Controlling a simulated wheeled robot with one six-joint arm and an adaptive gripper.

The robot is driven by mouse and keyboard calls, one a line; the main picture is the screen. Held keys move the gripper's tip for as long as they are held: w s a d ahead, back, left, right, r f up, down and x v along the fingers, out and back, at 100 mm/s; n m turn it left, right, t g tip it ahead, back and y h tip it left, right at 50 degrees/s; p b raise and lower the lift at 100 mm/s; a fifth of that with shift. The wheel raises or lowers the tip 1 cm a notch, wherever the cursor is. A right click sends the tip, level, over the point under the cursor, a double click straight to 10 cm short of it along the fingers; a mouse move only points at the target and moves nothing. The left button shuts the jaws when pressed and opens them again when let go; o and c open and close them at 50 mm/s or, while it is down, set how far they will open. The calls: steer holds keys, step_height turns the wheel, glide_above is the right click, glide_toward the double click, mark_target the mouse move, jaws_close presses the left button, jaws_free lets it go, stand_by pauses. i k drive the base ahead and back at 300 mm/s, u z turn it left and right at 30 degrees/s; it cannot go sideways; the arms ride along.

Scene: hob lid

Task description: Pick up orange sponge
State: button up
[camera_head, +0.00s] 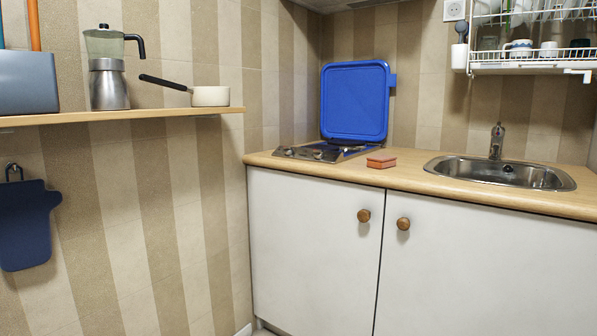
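An orange sponge (381,160) lies flat on the wooden countertop, between the hob on its left and the sink on its right. It sits near the hob's right side, and nothing rests on it. The hob (310,153) has a raised blue lid (355,102) standing upright behind it against the wall. My gripper and arm are not in this view.
The counter (421,178) has a sink (497,173) with a tap (496,141). A dish rack (530,62) hangs above. White cupboards (310,255) stand below. At left, a wall shelf (150,114) holds a coffee maker (108,75) and small pan (211,96).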

mark_target(381, 162)
steer(key=u, duration=0.2)
steer(key=k, duration=0.45)
steer(key=u, duration=1.05)
steer(key=i, duration=1.4)
steer(key=z, duration=0.8)
steer(key=i, duration=0.85)
steer(key=z, duration=1.05)
